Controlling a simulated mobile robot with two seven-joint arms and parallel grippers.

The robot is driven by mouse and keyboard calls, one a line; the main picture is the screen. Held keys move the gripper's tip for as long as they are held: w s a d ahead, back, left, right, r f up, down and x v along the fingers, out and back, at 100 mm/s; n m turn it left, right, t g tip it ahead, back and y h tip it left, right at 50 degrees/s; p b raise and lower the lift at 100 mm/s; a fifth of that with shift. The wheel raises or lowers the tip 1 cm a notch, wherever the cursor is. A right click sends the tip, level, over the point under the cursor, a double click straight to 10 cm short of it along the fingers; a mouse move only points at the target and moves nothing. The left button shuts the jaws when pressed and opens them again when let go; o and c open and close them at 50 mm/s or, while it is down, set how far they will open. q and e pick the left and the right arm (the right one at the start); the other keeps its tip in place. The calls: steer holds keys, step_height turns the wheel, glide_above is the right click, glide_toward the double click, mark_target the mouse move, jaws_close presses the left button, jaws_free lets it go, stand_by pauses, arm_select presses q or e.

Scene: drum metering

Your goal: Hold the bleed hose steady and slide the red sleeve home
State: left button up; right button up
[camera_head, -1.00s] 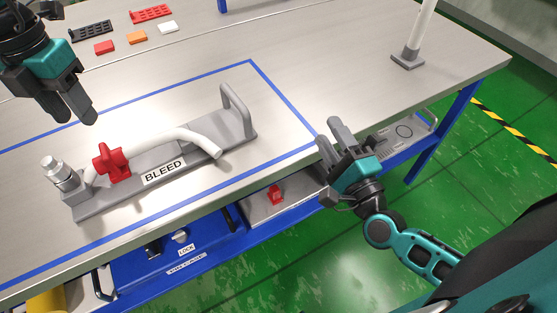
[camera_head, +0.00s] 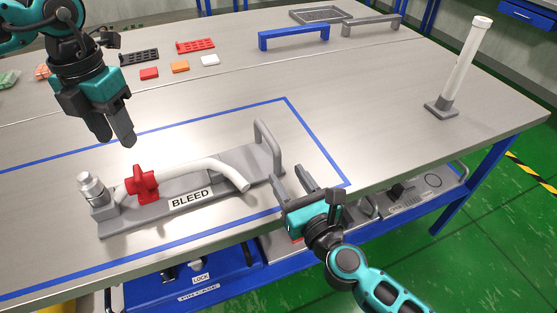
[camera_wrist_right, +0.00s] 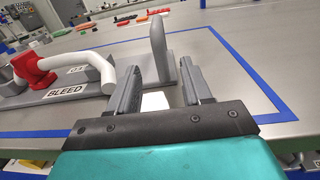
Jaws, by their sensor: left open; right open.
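The white bleed hose (camera_head: 219,167) curves along a grey base (camera_head: 235,171) labelled BLEED, with its free end bent toward the front right. The red sleeve (camera_head: 144,184) sits around the hose near the metal fitting (camera_head: 92,187) at the left end. The hose (camera_wrist_right: 98,68) and sleeve (camera_wrist_right: 34,70) also show in the right wrist view. My left gripper (camera_head: 115,138) is open and empty, above and behind the sleeve. My right gripper (camera_head: 289,178) is open at the front edge, by the base's right end. Its fingers (camera_wrist_right: 160,85) appear on either side of the grey upright handle (camera_wrist_right: 159,50); contact cannot be told.
Blue tape (camera_head: 318,143) outlines the work area. A white post on a grey foot (camera_head: 441,106) stands at the right. Blue (camera_head: 293,36) and grey (camera_head: 370,24) handles lie at the back. Small coloured blocks (camera_head: 180,66) lie behind my left gripper.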

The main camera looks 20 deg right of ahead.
mark_target(279, 164)
steer(key=w, duration=0.4)
steer(key=w+a, duration=0.1)
steer(key=w, duration=0.2)
steer(key=shift+a, duration=0.1)
jaws_close()
stand_by(0.3)
stand_by(0.9)
